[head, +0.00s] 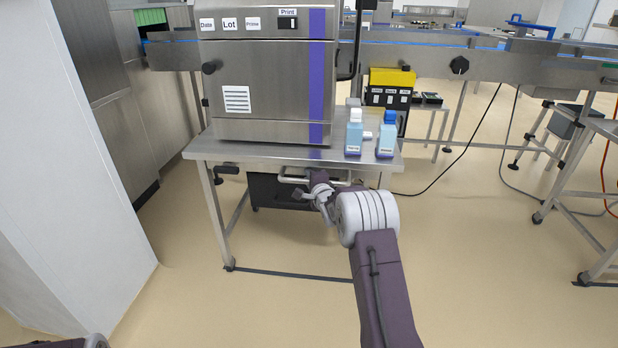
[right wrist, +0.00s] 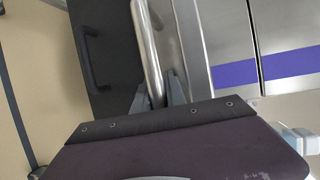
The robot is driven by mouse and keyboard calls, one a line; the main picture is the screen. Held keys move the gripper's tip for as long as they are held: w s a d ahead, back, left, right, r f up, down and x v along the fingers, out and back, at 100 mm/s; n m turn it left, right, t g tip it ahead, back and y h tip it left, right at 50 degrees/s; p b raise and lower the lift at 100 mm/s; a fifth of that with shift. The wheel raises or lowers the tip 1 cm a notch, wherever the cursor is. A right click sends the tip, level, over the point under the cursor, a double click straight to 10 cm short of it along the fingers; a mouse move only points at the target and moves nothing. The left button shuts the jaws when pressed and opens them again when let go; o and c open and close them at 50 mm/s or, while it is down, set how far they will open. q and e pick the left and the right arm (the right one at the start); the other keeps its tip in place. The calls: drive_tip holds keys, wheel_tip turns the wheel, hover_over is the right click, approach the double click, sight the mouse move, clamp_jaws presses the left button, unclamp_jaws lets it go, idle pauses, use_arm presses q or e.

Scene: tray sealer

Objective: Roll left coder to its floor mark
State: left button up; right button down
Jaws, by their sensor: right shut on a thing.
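The left coder (head: 272,85) is a steel cabinet with a purple stripe and Date, Lot and Print labels. It stands on a steel table-like stand (head: 222,152). A pale bar handle (head: 290,179) sits under the stand's front edge. My right gripper (head: 308,186) is at this handle. In the right wrist view its two fingers (right wrist: 158,97) are shut around the handle bar (right wrist: 147,45). A dark blue floor line (head: 295,275) runs near the stand's front left foot (head: 229,266); whether the foot touches it is unclear. My left gripper is out of view.
Two blue-liquid bottles (head: 355,133) (head: 387,138) stand on the stand's right end. A dark box (head: 268,194) is below it. A conveyor (head: 430,58) runs behind. A white wall (head: 75,190) is at left. A cable (head: 460,158) crosses the floor at right. Floor in front is clear.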

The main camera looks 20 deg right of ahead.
drive_tip(key=shift+d+r, duration=0.1)
drive_tip(key=shift+r, duration=0.2)
drive_tip(key=c, duration=1.4)
unclamp_jaws()
drive_tip(key=shift+o, duration=0.2)
drive_tip(key=p+v, duration=0.3)
drive_tip(key=v, duration=0.6)
drive_tip(key=shift+f+p, duration=0.2)
drive_tip(key=shift+p, duration=0.15)
